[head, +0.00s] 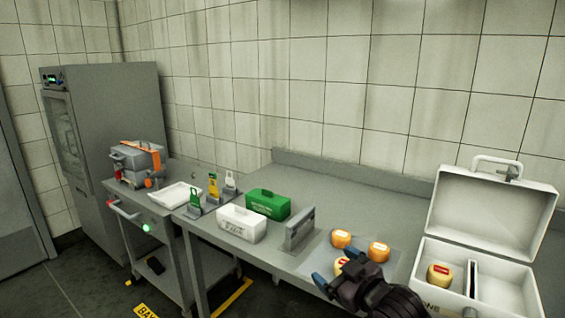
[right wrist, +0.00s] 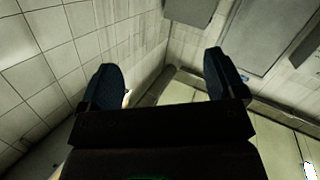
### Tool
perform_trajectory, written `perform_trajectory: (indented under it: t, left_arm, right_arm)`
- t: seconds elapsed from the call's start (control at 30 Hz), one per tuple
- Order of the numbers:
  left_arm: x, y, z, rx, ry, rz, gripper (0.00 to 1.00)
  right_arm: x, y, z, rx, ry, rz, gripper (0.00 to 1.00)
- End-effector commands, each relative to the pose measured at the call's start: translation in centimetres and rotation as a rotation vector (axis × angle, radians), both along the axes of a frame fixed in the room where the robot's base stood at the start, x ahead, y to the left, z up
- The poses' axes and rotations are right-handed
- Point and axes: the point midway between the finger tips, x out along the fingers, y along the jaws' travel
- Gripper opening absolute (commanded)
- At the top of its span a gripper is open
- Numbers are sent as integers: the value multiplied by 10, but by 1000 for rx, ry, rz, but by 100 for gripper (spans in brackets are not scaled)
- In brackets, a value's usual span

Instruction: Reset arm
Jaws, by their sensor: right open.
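My right gripper (head: 335,274) is in the lower middle of the head view, raised in front of the counter. Its two blue fingertips are apart. In the right wrist view the gripper (right wrist: 168,80) is open with nothing held between its fingers; walls and ceiling show beyond. Behind it, orange cheese wheels (head: 379,252) lie on a grey mat, and another wheel (head: 341,238) sits beside them. A third wheel is partly hidden by the gripper. My left gripper is not in view.
An open white case (head: 489,215) with a cheese wheel (head: 440,274) in its left compartment stands at right. A grey upright holder (head: 299,230), green box (head: 267,204) and white box (head: 241,223) stand left of the mat. A cart with a grey device (head: 137,160) is farther left.

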Motion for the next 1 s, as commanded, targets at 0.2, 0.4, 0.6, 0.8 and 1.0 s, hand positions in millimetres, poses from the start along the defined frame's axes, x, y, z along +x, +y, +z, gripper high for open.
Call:
perform_trajectory:
  t: [0.2, 0.4, 0.6, 0.8, 1.0]
  left_arm:
    - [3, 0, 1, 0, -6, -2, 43]
    - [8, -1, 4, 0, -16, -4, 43]
    - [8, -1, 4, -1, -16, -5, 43]
    - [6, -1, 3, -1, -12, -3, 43]
    - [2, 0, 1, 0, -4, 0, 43]
  right_arm:
    - [-42, -42, -56, 70, 14, -136, 89]
    - [-91, -83, -112, 91, 75, -270, 89]
    - [-156, -122, -173, 92, 203, -413, 89]
    - [-234, -150, -229, 103, 363, -535, 89]
    - [-290, -158, -260, 99, 471, -591, 89]
